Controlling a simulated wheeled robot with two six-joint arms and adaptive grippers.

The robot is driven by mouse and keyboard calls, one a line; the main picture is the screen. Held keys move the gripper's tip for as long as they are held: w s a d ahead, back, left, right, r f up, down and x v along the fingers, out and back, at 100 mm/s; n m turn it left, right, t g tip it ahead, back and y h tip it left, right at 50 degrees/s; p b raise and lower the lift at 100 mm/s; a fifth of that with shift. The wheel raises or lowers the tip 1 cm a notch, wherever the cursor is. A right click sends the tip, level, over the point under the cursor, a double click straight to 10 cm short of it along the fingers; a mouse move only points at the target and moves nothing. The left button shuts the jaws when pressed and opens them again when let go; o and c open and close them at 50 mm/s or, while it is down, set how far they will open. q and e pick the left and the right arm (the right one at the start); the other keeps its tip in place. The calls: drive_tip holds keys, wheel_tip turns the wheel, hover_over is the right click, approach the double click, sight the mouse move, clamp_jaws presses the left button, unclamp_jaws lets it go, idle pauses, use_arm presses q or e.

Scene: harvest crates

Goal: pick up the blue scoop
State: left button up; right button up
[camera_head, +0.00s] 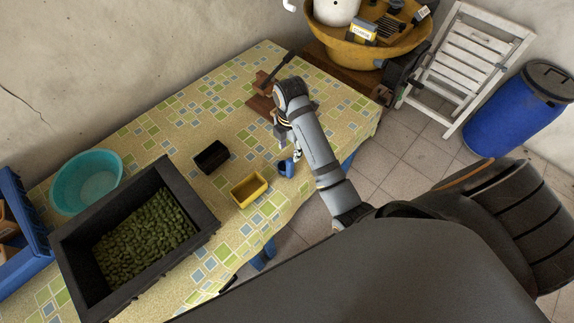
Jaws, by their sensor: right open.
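The small blue scoop (285,169) is on the patterned tablecloth near the table's right edge, just right of a yellow box. My right arm reaches over the table from the lower right and bends at its far end. My right gripper (294,154) hangs below that bend, largely hidden behind my grey forearm. It is open, close beside and above the scoop. Whether its fingers touch the scoop cannot be told. My left gripper is not in view.
A yellow box (249,190), a small black box (211,157), a black crate (190,204) of green produce and a teal basin (87,183) share the table. A wooden block with a dark handle (268,80) stands behind my arm. The cloth between them is clear.

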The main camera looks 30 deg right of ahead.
sight(290, 160)
wheel_tip(290, 160, down, 5)
drive_tip(key=b, duration=0.5)
drive_tip(key=shift+f, duration=0.2)
drive_tip(key=f+b, duration=0.5)
drive_tip(key=shift+w+d+f+b, duration=0.1)
drive_tip(key=shift+d+f+b, duration=0.1)
drive_tip(key=shift+f+b, duration=0.1)
drive_tip(key=shift+r, duration=0.2)
clamp_jaws()
